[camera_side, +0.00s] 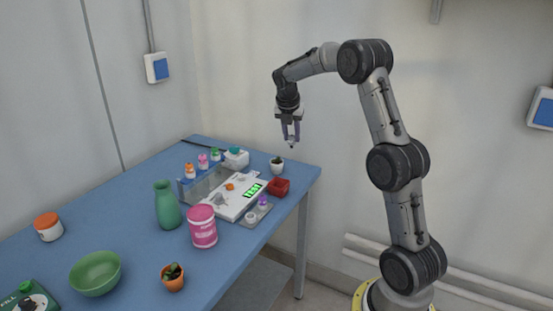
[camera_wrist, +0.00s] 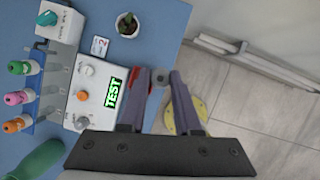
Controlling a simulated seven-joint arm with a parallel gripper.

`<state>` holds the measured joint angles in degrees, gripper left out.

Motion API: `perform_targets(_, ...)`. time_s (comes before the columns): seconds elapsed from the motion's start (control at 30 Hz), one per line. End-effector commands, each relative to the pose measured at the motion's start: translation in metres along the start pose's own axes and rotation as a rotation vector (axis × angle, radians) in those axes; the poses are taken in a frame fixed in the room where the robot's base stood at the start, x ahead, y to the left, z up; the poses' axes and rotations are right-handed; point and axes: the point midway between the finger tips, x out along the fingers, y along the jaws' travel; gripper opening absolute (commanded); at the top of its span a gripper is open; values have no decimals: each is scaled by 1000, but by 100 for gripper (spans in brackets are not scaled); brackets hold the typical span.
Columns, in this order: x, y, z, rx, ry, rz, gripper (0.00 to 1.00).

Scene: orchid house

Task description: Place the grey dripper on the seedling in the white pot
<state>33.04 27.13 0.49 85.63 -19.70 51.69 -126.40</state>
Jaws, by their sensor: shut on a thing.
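My gripper (camera_side: 291,137) is in the air above the table's far right corner in the side view. It is shut on a small grey piece, the grey dripper (camera_wrist: 161,77), which shows between the fingertips in the wrist view. The white pot (camera_side: 277,169) with a small green seedling (camera_side: 277,160) stands upright on the table, below and slightly left of my gripper. In the wrist view the white pot (camera_wrist: 118,31) and its seedling (camera_wrist: 128,22) are at the top, up and left of the fingertips. The dripper and the seedling are well apart.
A white device (camera_side: 234,204) with a green TEST display sits left of a red box (camera_side: 279,187). Several coloured-cap bottles (camera_side: 203,161) stand behind. A pink tub (camera_side: 203,227), green bottle (camera_side: 167,206) and orange pot (camera_side: 173,277) are nearer. Air around my gripper is clear.

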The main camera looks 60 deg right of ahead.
Motion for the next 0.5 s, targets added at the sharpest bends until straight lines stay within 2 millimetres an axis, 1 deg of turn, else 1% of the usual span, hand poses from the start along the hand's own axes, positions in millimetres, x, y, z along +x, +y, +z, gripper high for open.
perform_targets(0.2, 31, 25, 22, 1, 3, -2, 0)
perform_targets(0.43, 60, 50, 46, 1, 1, 0, 0)
perform_targets(0.5, 76, 56, 48, 0, 4, -3, 0)
